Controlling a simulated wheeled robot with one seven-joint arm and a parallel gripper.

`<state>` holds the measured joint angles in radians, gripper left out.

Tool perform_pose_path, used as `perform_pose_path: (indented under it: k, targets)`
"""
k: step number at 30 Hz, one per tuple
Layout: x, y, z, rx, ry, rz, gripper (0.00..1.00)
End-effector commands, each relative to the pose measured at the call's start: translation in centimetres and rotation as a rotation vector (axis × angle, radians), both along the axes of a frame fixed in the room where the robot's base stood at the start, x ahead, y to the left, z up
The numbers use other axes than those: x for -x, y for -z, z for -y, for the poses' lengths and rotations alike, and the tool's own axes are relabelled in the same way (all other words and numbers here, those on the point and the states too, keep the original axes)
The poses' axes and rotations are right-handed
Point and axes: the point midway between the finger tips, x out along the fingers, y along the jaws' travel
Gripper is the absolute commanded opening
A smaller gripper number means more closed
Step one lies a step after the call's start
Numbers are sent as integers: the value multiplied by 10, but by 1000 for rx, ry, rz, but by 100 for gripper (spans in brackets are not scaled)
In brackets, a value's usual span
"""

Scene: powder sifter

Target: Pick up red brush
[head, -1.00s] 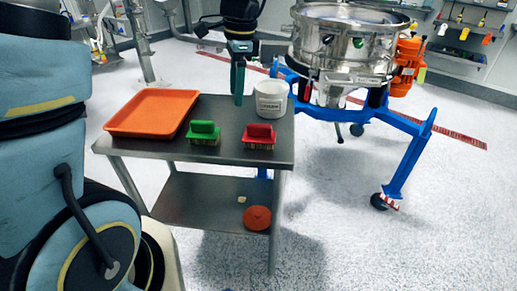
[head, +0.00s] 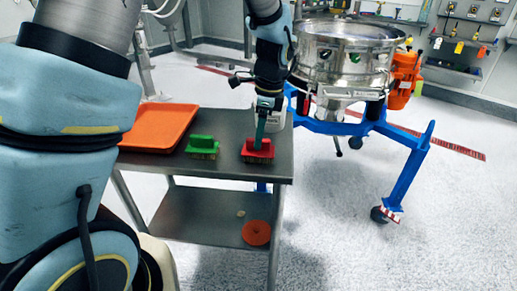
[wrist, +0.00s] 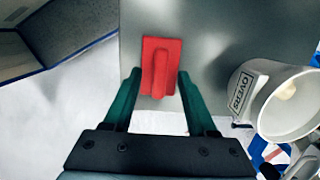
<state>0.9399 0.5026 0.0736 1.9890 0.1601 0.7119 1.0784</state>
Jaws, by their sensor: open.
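The red brush (head: 257,151) stands on the metal table (head: 228,171) near its right front corner, bristles down and handle up. In the wrist view the red brush (wrist: 160,66) lies ahead, between the lines of the two green fingers. My gripper (head: 261,138) is over the red brush in the head view, with its fingers pointing down at the handle. In the wrist view my gripper (wrist: 157,82) is open, one fingertip on each side of the brush's near end. I cannot tell whether the fingers touch the brush.
A green brush (head: 202,146) stands to the left, beside an orange tray (head: 158,127). A white tub (wrist: 291,103) labelled OVERS stands close on the right. A steel sifter (head: 347,62) on a blue wheeled frame is behind. An orange disc (head: 256,232) lies on the lower shelf.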

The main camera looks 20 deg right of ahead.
Motion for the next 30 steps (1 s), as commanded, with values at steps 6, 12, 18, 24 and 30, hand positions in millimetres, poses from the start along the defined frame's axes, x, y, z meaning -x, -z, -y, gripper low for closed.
perform_pose_path:
  k: [6, 12, 18, 24, 30]
  targets:
    - [-1, 20, -3, 0, -1, -1, 57]
    - [-1, 22, -3, 1, -1, 0, 57]
    - [-1, 22, -3, 1, -1, 0, 38]
    - [-1, 21, -3, 1, -1, 0, 16]
    - [-1, 21, -3, 1, -1, 0, 0]
